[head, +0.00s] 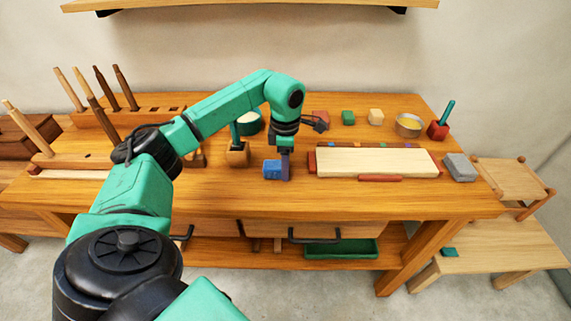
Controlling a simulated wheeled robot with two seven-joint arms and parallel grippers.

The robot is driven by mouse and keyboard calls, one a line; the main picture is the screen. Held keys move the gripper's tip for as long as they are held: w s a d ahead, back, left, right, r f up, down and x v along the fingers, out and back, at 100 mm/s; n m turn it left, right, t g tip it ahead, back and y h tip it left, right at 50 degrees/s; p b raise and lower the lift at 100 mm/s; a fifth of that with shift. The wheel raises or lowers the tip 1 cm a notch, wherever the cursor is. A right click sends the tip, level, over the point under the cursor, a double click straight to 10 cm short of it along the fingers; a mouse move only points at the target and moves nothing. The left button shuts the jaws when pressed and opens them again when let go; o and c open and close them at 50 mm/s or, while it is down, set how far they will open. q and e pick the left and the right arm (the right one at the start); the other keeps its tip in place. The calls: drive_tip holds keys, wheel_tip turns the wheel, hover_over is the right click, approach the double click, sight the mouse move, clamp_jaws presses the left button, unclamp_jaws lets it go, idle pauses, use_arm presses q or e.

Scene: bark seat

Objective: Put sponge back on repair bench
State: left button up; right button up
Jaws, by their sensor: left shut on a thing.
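The repair bench (230,200) is a wide orange-brown wooden table across the middle of the head view. My left gripper (284,172) points down over its middle, shut on a small blue block (271,169) that looks like the sponge. The block is at or just above the bench top; I cannot tell whether it touches. The fingers hide its right side. My right gripper is not in view.
A pale board (375,162) in a red-edged holder lies right of the gripper, with a grey block (460,167) beyond. A tool rack (120,118) is at the back left. The bench front is clear.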

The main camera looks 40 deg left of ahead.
use_arm(q)
drive_tip(key=shift+f, duration=0.1)
drive_tip(key=o, duration=1.2)
wheel_tip(320, 180, up, 12)
drive_tip(key=shift+r, duration=0.2)
